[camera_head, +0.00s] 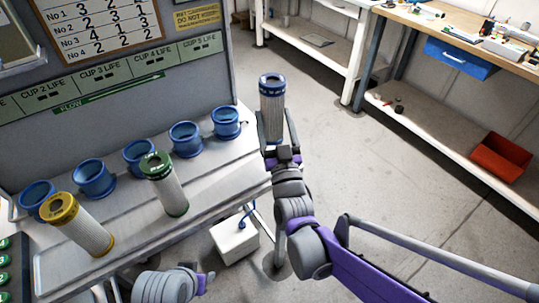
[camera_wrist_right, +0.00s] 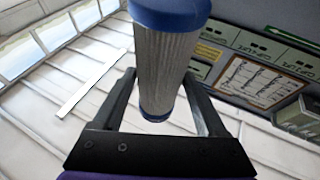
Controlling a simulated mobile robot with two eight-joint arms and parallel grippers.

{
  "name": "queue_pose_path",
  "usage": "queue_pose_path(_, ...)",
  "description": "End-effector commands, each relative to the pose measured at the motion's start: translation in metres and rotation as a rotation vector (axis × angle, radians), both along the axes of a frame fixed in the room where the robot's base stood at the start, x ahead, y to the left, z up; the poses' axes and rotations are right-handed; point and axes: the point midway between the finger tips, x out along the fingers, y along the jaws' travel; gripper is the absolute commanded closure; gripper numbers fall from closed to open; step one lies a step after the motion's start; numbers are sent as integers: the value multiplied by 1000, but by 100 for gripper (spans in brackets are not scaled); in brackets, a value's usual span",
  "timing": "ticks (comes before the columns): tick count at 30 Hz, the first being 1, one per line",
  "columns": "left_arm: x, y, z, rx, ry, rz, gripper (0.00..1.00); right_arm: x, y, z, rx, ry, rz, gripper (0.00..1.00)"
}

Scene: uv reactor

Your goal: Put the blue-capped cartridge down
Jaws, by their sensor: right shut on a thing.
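The blue-capped cartridge (camera_head: 271,97) is upright, with a blue cap on top and a pale pleated body. My right gripper (camera_head: 274,118) is shut on its body, off the right end of the bench. In the right wrist view the cartridge (camera_wrist_right: 166,60) stands between the two dark fingers, with its blue cap at the top edge.
Several blue cups (camera_head: 186,138) stand in a row on the grey bench (camera_head: 215,172). A green-capped cartridge (camera_head: 165,183) and a yellow-capped cartridge (camera_head: 79,224) stand in front of them. A white box (camera_head: 235,241) is below. Open floor lies right, before a workbench with a red bin (camera_head: 501,157).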

Motion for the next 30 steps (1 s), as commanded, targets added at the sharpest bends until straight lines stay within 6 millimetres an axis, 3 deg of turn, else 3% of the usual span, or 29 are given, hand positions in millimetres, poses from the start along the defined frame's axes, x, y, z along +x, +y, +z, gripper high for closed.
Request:
queue_pose_path(4,0,0,-11,0,4,0,50,1,0,-32,0,1,-1,98)
queue_pose_path(11,0,0,-16,0,5,0,50,1,-1,-51,0,2,-1,98)
queue_pose_path(18,0,0,-27,0,9,0,50,1,-1,-82,0,2,-1,98)
queue_pose_path(30,0,0,-31,0,10,0,50,0,-1,-87,-1,3,0,98)
